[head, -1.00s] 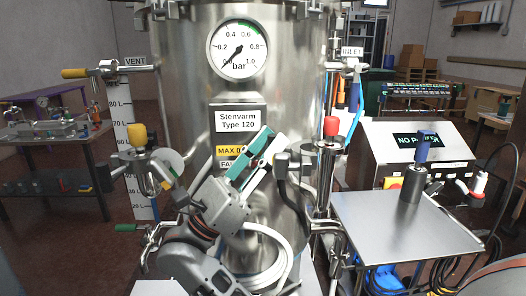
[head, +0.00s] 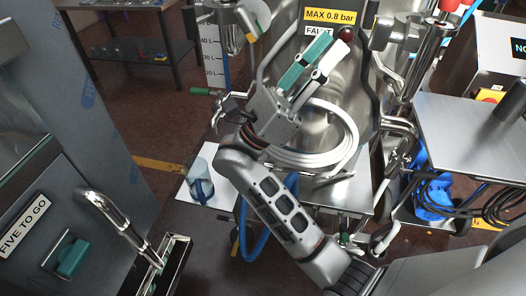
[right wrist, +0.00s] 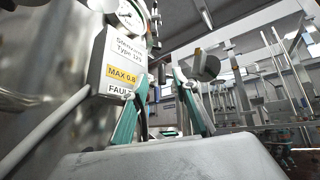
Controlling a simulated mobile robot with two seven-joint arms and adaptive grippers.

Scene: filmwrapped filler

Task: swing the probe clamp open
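My right gripper (head: 316,66) is in front of the steel tank (head: 285,25), just below the yellow MAX 0.8 bar label. Its teal and white fingers point up and right, apart, with nothing held between them. The right wrist view shows both fingers (right wrist: 160,92) spread, with the tank to their left. No part is marked as the probe clamp. A grey fitting (head: 393,32) with a dark cable sits right of the gripper, apart from it; I cannot tell whether it is the clamp. My left gripper is out of view.
Coiled white hose (head: 335,150) hangs below the gripper. A steel side table (head: 470,125) stands right, with cables and a blue item (head: 432,195) beneath. A grey cabinet (head: 60,150) fills the left. A white board (head: 190,190) with a clear cup lies near the floor.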

